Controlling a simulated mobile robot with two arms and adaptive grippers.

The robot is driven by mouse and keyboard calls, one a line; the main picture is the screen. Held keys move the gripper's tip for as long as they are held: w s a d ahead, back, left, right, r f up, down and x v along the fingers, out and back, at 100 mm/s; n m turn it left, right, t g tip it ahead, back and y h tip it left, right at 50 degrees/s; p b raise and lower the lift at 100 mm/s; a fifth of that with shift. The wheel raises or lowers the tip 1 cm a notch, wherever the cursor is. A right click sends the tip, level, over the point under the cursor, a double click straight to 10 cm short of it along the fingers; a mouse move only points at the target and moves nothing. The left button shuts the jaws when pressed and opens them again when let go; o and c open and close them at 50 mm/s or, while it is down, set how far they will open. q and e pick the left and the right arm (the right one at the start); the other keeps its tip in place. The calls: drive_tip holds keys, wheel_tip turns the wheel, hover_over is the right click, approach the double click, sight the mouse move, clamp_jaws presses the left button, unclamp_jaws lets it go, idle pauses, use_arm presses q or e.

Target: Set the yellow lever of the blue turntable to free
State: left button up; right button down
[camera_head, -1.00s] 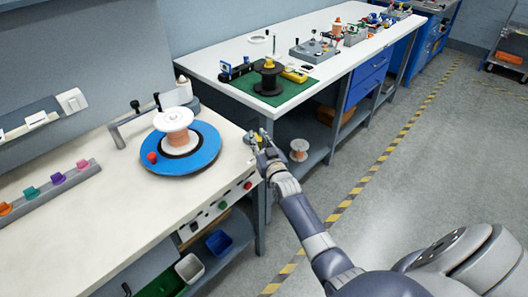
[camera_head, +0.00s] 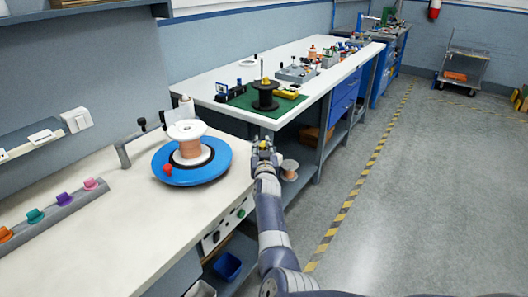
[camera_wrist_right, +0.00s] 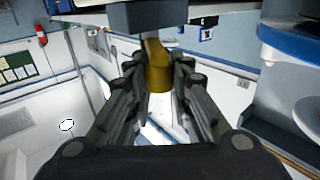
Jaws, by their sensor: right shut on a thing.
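The blue turntable (camera_head: 220,166) lies on the near bench, with a white spool (camera_head: 188,131) of copper-coloured wire standing on it and a red knob (camera_head: 168,169) near its rim. My right gripper (camera_head: 263,149) is at the right end of that bench, to the right of the turntable. In the right wrist view, the yellow lever (camera_wrist_right: 159,72) hangs below a dark grey block (camera_wrist_right: 148,16), between the fingers of my right gripper (camera_wrist_right: 160,97), which is shut on it. A blue rim of the turntable (camera_wrist_right: 291,43) shows at the upper right. My left gripper is not in view.
The near bench top (camera_head: 110,220) is mostly clear; a rack with coloured clips (camera_head: 50,213) lies at its left. A second bench with a green mat (camera_head: 235,102) and a black spool (camera_head: 265,96) stands behind. The floor (camera_head: 430,200) to the right is open.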

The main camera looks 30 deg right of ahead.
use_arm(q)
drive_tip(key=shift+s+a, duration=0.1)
use_arm(e)
drive_tip(key=shift+w+a, duration=0.1)
drive_tip(key=shift+a, duration=0.1)
drive_tip(key=c, duration=1.4)
unclamp_jaws()
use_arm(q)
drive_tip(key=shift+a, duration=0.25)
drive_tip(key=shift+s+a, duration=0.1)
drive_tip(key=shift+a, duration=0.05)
use_arm(e)
drive_tip(key=shift+d+r, duration=0.1)
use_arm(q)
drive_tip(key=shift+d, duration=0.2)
use_arm(e)
wheel_tip(320, 180, up, 10)
drive_tip(key=shift+f, duration=0.1)
